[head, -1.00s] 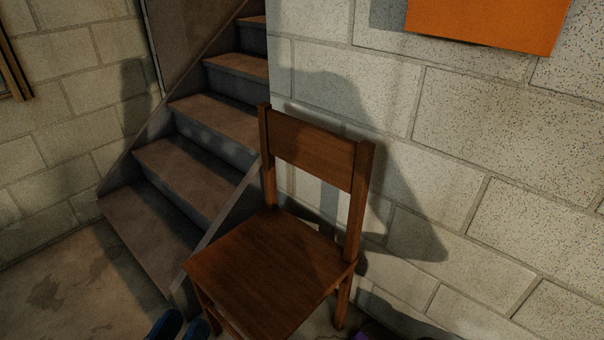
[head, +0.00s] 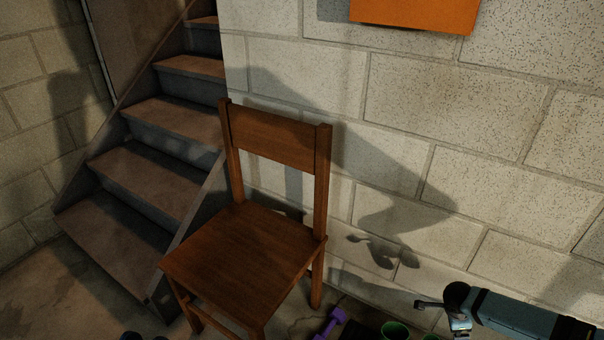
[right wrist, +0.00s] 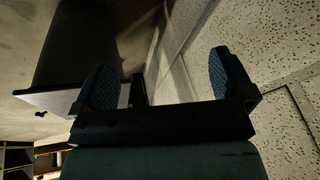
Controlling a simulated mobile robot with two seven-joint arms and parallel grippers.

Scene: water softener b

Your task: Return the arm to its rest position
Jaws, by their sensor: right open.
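My right arm reaches in from the lower right of the head view. Its gripper (head: 438,316) is near the bottom edge, in front of the block wall. In the right wrist view the gripper (right wrist: 160,80) is open, with its two blue textured fingers wide apart and nothing between them. Two small dark blue tips (head: 144,337) at the bottom edge of the head view look like my left gripper's fingertips; they are nearly all cut off by the frame.
A wooden chair (head: 245,255) stands in the middle, left of my right gripper. Stairs (head: 150,160) rise behind it. A purple dumbbell (head: 331,323) and a green-rimmed round thing (head: 396,330) lie low near the gripper. The block wall (head: 450,110) fills the right, with an orange panel (head: 420,12).

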